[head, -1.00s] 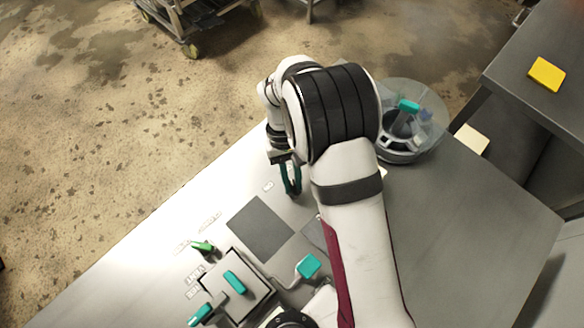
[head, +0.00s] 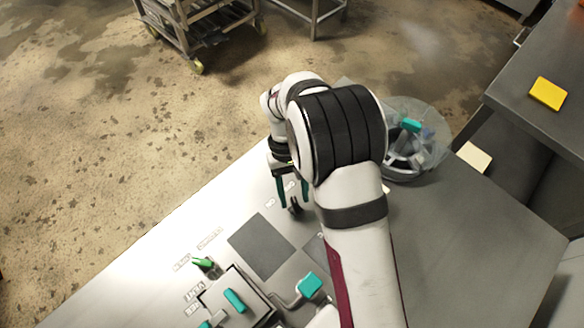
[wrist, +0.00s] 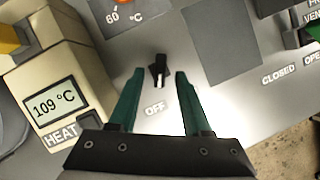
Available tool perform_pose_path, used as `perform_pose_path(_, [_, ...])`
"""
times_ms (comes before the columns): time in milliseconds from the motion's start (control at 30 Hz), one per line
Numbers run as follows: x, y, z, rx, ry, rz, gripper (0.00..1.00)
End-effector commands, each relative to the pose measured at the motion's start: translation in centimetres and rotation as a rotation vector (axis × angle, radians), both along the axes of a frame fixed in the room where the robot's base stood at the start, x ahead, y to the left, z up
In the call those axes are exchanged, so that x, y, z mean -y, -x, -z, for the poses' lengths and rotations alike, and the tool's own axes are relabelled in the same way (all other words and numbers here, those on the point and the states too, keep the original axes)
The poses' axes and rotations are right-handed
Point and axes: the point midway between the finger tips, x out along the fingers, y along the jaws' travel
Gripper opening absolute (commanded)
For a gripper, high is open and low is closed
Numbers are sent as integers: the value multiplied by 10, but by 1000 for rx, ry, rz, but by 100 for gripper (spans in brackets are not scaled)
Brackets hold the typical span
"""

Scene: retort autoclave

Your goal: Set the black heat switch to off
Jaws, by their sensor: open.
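The black heat switch (wrist: 159,71) stands on the grey panel in the wrist view, with a white mark on its lower part. The printed OFF label (wrist: 155,109) lies just below it, on the side toward my gripper. My gripper (wrist: 158,74) is open, with its two green fingers on either side of the switch and a visible gap to each. In the head view my gripper (head: 293,205) is over the panel, and the small black switch (head: 296,206) shows between the fingertips. Whether the fingers touch the panel is unclear.
A temperature display (wrist: 52,105) reading 109 °C, with a HEAT label (wrist: 61,135), is left of the switch. A dark square plate (head: 262,245) and teal-handled controls (head: 234,301) lie nearby. A clear round vessel (head: 412,150) stands behind my arm.

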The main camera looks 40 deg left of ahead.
Motion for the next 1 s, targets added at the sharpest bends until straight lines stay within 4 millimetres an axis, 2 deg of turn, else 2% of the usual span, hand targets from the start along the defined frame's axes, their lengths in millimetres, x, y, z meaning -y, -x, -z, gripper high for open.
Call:
perform_pose_path(300, [-33, -18, -88, 4, -6, 0, 49])
perform_pose_path(500, [-46, -26, -126, 2, -2, -1, 49])
perform_pose_path(633, [-48, -27, -134, 1, -1, -1, 49])
perform_pose_path(1000, [-48, -27, -134, 0, 0, -1, 49])
